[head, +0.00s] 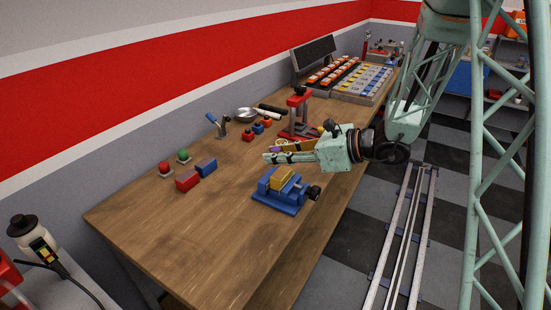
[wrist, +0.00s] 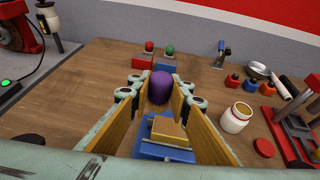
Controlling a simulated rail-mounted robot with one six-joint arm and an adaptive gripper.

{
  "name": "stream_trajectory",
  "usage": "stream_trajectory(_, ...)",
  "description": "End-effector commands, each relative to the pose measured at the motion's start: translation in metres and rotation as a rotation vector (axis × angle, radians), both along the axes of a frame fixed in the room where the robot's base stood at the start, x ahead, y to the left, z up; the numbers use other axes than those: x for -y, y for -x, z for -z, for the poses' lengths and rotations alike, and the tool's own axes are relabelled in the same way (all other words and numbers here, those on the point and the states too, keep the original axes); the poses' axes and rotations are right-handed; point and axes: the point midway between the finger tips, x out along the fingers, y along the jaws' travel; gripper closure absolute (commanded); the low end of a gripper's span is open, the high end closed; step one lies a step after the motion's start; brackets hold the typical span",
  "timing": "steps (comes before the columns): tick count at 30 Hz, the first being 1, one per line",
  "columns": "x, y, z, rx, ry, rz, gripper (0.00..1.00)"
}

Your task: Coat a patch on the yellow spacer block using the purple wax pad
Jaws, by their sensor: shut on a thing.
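My gripper (head: 272,156) is shut on the purple wax pad (wrist: 161,87), which sits between its fingertips in the wrist view. The yellow spacer block (head: 283,179) sits in the jaws of a blue vise (head: 279,201) near the table's front edge. In the head view my gripper is above and a little behind the block. The block also shows in the wrist view (wrist: 168,130), between the fingers and nearer the camera than the pad. The pad's underside is hidden, and I see no contact between pad and block.
An open jar (wrist: 236,118) with amber contents and a red lid (wrist: 264,147) are right of the fingers in the wrist view. A red press (head: 299,112), a pan (head: 246,114) and red and blue blocks (head: 188,181) stand farther back. The table's left front is clear.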

Motion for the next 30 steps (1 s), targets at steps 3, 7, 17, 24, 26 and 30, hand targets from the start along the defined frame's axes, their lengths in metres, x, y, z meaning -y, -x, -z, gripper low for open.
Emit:
stream_trajectory(3, 0.000, 0.000, -0.013, 0.002, 0.001, -0.001, 0.93)
stream_trajectory(7, 0.000, 0.000, -0.022, 0.000, 0.000, 0.000, 0.93)
stream_trajectory(17, 0.000, 0.000, -0.025, 0.000, 0.000, 0.000, 0.93)
stream_trajectory(24, 0.000, 0.000, -0.025, 0.000, 0.000, 0.000, 0.93)
stream_trajectory(26, 0.000, 0.000, -0.025, 0.000, 0.000, -0.001, 0.93)
stream_trajectory(30, 0.000, 0.000, -0.025, 0.000, 0.000, -0.001, 0.93)
